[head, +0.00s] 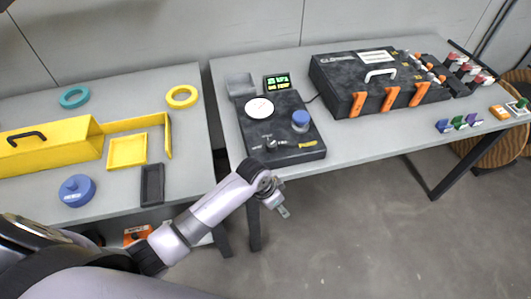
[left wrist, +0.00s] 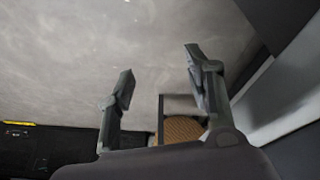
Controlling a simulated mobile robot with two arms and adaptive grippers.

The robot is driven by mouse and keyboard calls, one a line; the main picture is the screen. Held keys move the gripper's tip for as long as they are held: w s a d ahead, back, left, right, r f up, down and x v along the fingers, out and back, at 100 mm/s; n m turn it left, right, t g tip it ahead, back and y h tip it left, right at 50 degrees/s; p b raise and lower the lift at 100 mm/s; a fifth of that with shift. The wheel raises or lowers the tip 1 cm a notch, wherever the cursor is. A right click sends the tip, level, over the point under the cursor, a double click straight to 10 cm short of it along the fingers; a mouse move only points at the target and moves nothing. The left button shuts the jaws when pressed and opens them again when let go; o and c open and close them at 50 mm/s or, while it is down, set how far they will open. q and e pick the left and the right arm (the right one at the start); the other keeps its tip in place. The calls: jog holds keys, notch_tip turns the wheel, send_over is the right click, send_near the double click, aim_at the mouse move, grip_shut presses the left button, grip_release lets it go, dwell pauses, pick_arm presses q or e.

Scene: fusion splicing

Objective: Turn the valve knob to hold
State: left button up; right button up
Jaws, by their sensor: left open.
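A dark grey box with a round white gauge (head: 259,108) stands on the right-hand table in the head view. A small grey lever-like knob (head: 271,143) with tiny white lettering near it is on its front left, and a blue round knob (head: 301,118) is on its right. I cannot read the lettering, so the knob's setting is unclear. My left gripper (head: 282,206) is in front of the table, over the floor and apart from the box. In the left wrist view its two fingers (left wrist: 160,72) are spread with nothing between them. My right gripper is not in view.
A small green-lit display (head: 278,82) stands behind the box. A larger dark case (head: 338,94) with orange latches is to its right. The left-hand table holds a yellow toolbox (head: 40,152), rings, trays and a blue round object (head: 77,190). Floor is clear in front.

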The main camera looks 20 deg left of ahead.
pick_arm(q)
notch_tip(320, 180, up, 7)
jog(key=w+d+m, duration=0.1)
jog(key=d+m, duration=0.1)
notch_tip(320, 180, up, 24)
jog(key=m+g+y+b, duration=0.1)
jog(key=m+g+y, duration=0.15)
jog(key=m, duration=0.35)
send_over(271, 144)
jog(key=shift+t+y, duration=0.25)
notch_tip(271, 144, down, 18)
jog(key=shift+r+p, duration=0.25)
jog(key=shift+p, duration=0.45)
jog(key=shift+c, duration=0.6)
grip_shut()
